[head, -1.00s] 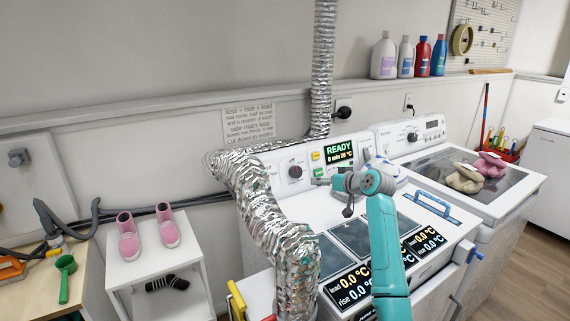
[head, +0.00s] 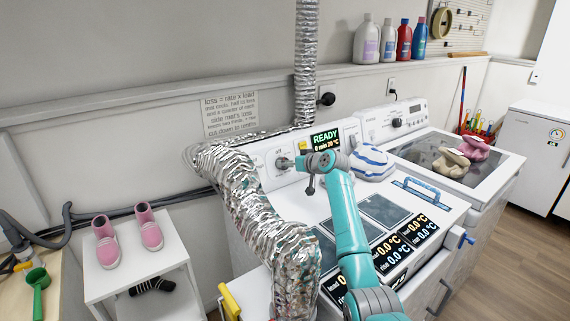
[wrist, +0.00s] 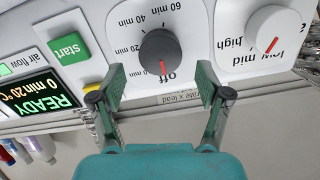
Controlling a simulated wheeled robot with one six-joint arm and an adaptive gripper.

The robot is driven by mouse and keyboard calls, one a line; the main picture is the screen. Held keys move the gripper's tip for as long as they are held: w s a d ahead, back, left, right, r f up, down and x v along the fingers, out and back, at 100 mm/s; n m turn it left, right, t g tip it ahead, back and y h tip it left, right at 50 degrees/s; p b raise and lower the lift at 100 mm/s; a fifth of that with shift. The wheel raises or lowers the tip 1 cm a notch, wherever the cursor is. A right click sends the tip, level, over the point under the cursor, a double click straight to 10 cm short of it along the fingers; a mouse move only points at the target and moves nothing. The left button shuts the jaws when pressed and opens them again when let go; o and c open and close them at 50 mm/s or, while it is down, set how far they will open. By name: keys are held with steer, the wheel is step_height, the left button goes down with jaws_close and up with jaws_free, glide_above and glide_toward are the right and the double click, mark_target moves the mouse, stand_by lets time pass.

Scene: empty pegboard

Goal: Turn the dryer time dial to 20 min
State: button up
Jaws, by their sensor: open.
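The dryer time dial (wrist: 160,52) is a dark grey round knob on the white panel. In the wrist view its red pointer is at "off", with 20, 40 and 60 min marks around it. The panel and its text appear upside down there. In the head view the dial (head: 284,163) is small, just left of my gripper (head: 301,164). In the wrist view my gripper (wrist: 161,83) is open and empty. Its two fingers stand apart on either side below the dial; I cannot tell whether they touch the panel. The dryer display (wrist: 35,95) reads READY, 0 min, 20 °C.
A green start button (wrist: 70,48) and a yellow button (wrist: 92,104) lie left of the dial in the wrist view. A white heat knob (wrist: 274,32) is to the right. A silver duct (head: 235,185) runs left of my arm. A striped cloth bundle (head: 371,162) sits right.

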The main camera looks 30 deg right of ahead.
steer(key=shift+x, duration=1.7)
steer(key=c, duration=1.2)
steer(key=shift+o, duration=0.2)
